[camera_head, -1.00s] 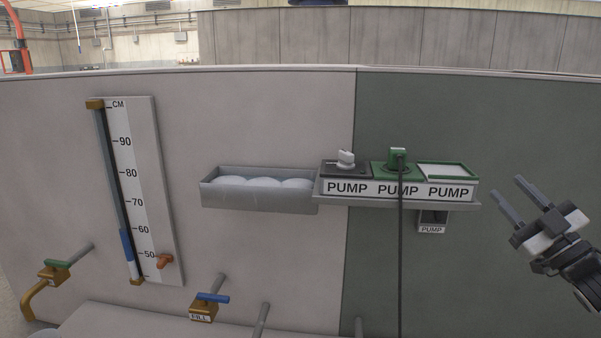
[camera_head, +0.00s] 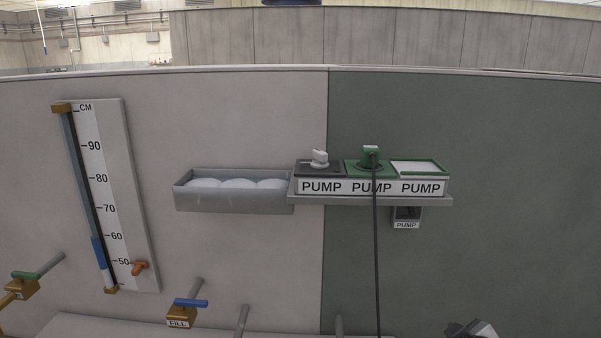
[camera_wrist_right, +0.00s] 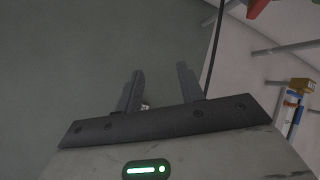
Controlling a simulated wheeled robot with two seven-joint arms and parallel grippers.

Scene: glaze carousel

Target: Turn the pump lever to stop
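A shelf (camera_head: 370,199) on the wall holds three units labelled PUMP. The left one is a dark unit with a white knob or lever (camera_head: 319,158). The right one is green-rimmed with a pale top (camera_head: 418,168). A small dark box labelled PUMP (camera_head: 406,224) hangs under the shelf. I cannot tell which part is the pump lever. My right gripper (camera_wrist_right: 160,70) has its fingers apart and holds nothing visible; only part of that arm shows at the head view's bottom edge. My left gripper is not in view.
A grey bin (camera_head: 240,201) with white rounded contents adjoins the shelf. A CM gauge (camera_head: 130,200), a blue-handled FILL valve (camera_head: 186,305) and a green-handled valve (camera_head: 27,277) are at left. The black cord (camera_head: 377,260) hangs down. The green wall right of the shelf is clear.

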